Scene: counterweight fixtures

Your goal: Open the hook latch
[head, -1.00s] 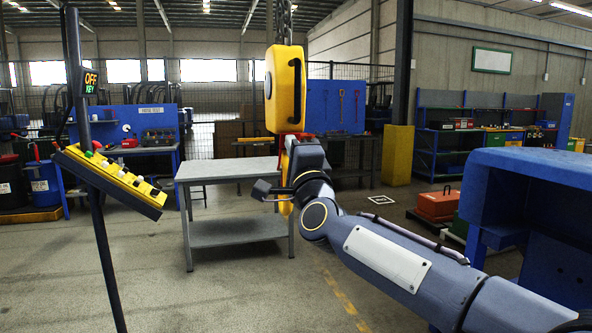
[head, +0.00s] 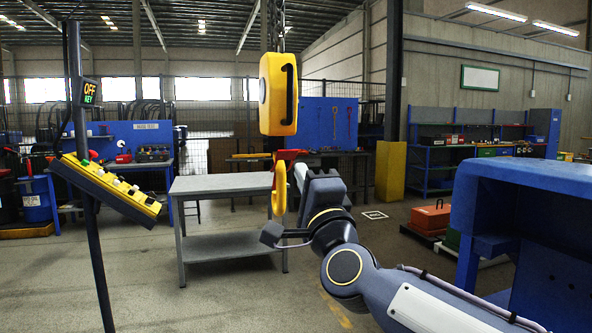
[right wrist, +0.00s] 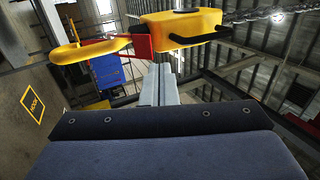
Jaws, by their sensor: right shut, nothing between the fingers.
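A yellow hoist block (head: 278,93) with a black handle hangs from a chain in the head view. Below it hangs a yellow hook (head: 279,190) with a red latch part (head: 288,156) at its top. In the right wrist view the hook (right wrist: 82,51), red part (right wrist: 142,46) and block (right wrist: 178,26) show sideways at the top. My right gripper (head: 310,174) is just right of the hook and below the red part. Its grey fingers (right wrist: 159,72) are shut and empty, with tips close to the red part; contact cannot be told. My left gripper is out of view.
A grey table (head: 225,184) stands behind the hook. A blue structure (head: 520,190) fills the right foreground. An orange toolbox (head: 430,218) sits on the floor. Floor left of the hook is open.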

